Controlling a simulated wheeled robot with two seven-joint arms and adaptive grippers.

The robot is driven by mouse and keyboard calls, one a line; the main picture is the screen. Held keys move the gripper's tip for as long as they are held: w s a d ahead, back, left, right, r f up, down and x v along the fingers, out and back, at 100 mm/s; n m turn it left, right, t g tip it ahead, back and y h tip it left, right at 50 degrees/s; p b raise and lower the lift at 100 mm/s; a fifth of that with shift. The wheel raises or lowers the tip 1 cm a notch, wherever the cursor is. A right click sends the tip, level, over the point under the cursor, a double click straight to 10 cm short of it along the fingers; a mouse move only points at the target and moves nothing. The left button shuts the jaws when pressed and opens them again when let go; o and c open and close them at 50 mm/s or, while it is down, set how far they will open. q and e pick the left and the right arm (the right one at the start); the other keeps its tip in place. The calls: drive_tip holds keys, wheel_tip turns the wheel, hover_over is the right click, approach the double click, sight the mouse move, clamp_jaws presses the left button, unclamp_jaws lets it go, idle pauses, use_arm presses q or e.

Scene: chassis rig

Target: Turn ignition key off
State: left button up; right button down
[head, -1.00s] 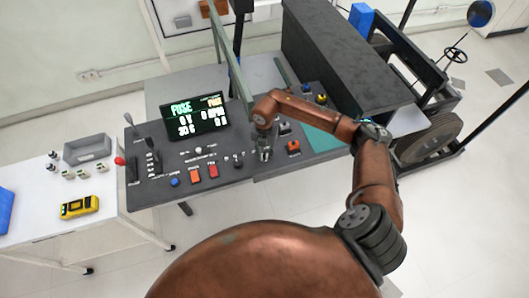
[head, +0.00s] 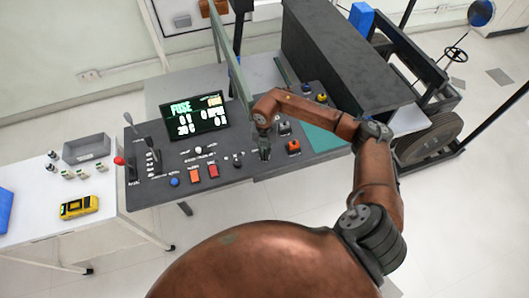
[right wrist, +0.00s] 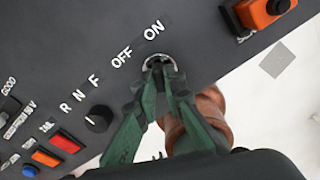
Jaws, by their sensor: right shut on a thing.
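The ignition switch (right wrist: 158,61) is a round metal ring on the dark control panel, with white OFF and ON labels beside it in the right wrist view. The key itself is mostly hidden between my fingers, so its angle cannot be read. My right gripper (right wrist: 162,75) has its green fingertips closed together on the key at the switch. In the head view my right gripper (head: 264,150) points down at the panel (head: 235,173), right of the red and orange buttons. My left gripper is not in view.
A black selector knob (right wrist: 99,118) marked R, N, F sits close to the switch. An orange button (head: 293,147) lies to the right of my gripper. A lit display (head: 196,113) reading FUSE stands behind. A green upright bar (head: 237,75) rises near my forearm.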

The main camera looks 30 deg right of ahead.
sight(265, 152)
drive_tip(key=n+b, duration=0.2)
drive_tip(key=n, duration=0.4)
drive_tip(key=shift+n+b, duration=1.05)
drive_tip(key=shift+n, duration=1.25)
drive_tip(key=c, duration=2)
unclamp_jaws()
drive_tip(key=shift+r, duration=0.25)
wheel_tip(265, 152, up, 12)
drive_tip(key=shift+f, duration=0.2)
